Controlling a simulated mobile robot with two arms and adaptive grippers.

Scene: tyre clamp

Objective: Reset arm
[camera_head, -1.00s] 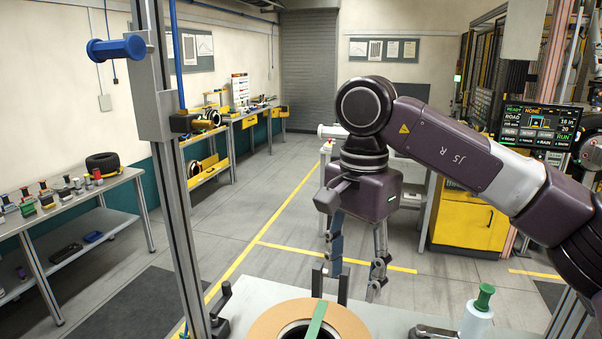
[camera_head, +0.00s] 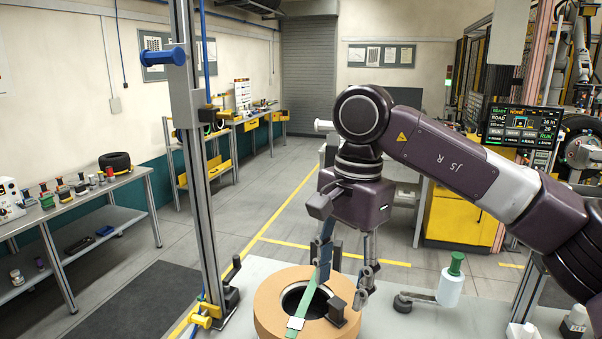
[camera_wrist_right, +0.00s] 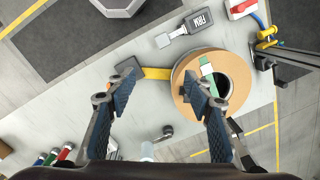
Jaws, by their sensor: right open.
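My right arm (camera_head: 460,165) reaches in from the right in the head view. Its gripper (camera_head: 344,284) points down, with its fingers apart and nothing between them. In the head view the fingers overlap the far right side of a tan ring (camera_head: 268,318) on the bench; I cannot tell the exact height gap. The right wrist view shows the open fingers (camera_wrist_right: 162,88) too, the right finger in front of the ring (camera_wrist_right: 183,112). A green strip (camera_head: 307,292) lies across the ring's dark opening. My left gripper is not in view.
A metal post (camera_head: 203,190) with a blue knob stands left of the ring. A white bottle with a green cap (camera_head: 451,283) stands on the bench to the right. A monitor (camera_head: 522,124) is at the right. A side table (camera_head: 95,195) carries a tyre and small items.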

